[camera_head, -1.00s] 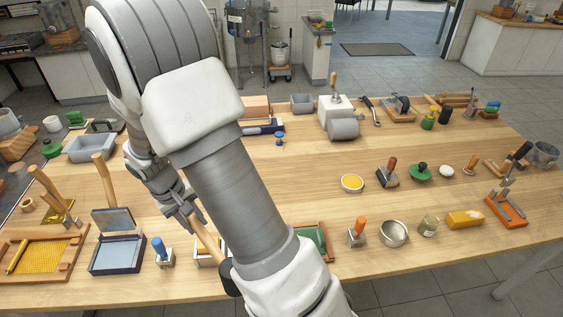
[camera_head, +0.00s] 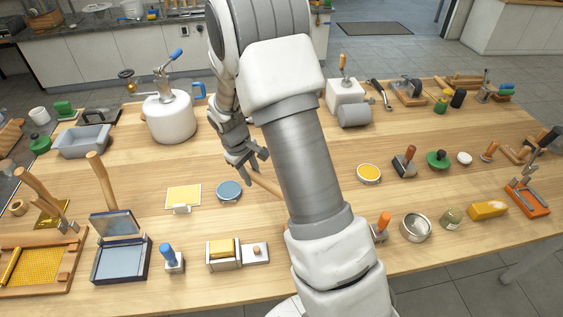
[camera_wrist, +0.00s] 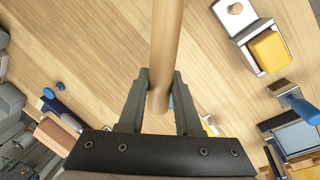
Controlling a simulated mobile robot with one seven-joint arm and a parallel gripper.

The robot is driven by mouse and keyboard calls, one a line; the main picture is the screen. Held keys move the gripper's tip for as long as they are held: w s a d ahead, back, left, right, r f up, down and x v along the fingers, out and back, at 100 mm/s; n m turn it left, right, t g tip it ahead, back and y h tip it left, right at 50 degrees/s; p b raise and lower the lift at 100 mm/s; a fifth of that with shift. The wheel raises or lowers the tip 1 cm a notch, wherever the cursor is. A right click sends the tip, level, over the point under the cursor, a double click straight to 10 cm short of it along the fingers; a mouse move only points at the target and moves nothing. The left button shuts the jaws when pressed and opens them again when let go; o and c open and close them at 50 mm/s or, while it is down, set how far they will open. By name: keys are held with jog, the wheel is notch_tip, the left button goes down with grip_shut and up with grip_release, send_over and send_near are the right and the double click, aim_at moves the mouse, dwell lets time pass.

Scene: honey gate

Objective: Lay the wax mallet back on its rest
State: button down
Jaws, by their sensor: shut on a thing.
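The wax mallet shows only as its pale wooden handle (camera_head: 265,184) in the head view; my arm hides its other end. My gripper (camera_head: 250,163) is shut on this handle above the middle of the table. In the wrist view, the fingers (camera_wrist: 160,78) close around the handle (camera_wrist: 166,40) close to its end. The handle runs up out of that view, and the mallet's head is not visible. I cannot make out the mallet's rest in either view; part of the table is hidden behind my arm.
A blue round dish (camera_head: 229,192) and a yellow sheet (camera_head: 183,197) lie left of my gripper. A white canister (camera_head: 170,118) stands behind them. A holder with a yellow block (camera_head: 222,248) is at the front. A yellow-filled bowl (camera_head: 369,174) and a metal bowl (camera_head: 415,228) stand right of my arm.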

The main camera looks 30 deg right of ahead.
jog(key=w+d+f+n+b, duration=0.2)
jog(key=w+d+f+n, duration=0.1)
jog(key=w+d+n, duration=0.1)
jog(key=w+d+f+n+t+y+b, duration=0.1)
jog(key=w+d+f+n, duration=0.3)
jog(key=d, duration=0.4)
jog(key=shift+w+d+f+n+t+b, duration=0.15)
jog(key=shift+w+d+n+t+b, duration=0.25)
jog(key=shift+n, duration=0.5)
jog(key=shift+a+f+b, duration=0.1)
jog(key=shift+b, duration=0.3)
jog(key=shift+s+a+b+x, duration=0.1)
jog(key=shift+s+b+x, duration=0.1)
jog(key=shift+b+x, duration=0.6)
jog(key=shift+s+a+b+x, duration=0.2)
jog(key=shift+b+x, duration=0.35)
jog(key=shift+x, duration=0.55)
jog(key=shift+s+a+b+x, duration=0.1)
jog(key=shift+s+b+x, duration=0.1)
jog(key=shift+b+x, duration=0.6)
jog(key=shift+s+b+x, duration=0.25)
jog(key=shift+b+x, duration=0.35)
jog(key=shift+x, duration=0.6)
jog(key=c, duration=0.5)
grip_release()
jog(key=shift+p+v, duration=2.55)
jog(key=shift+v, duration=1.4)
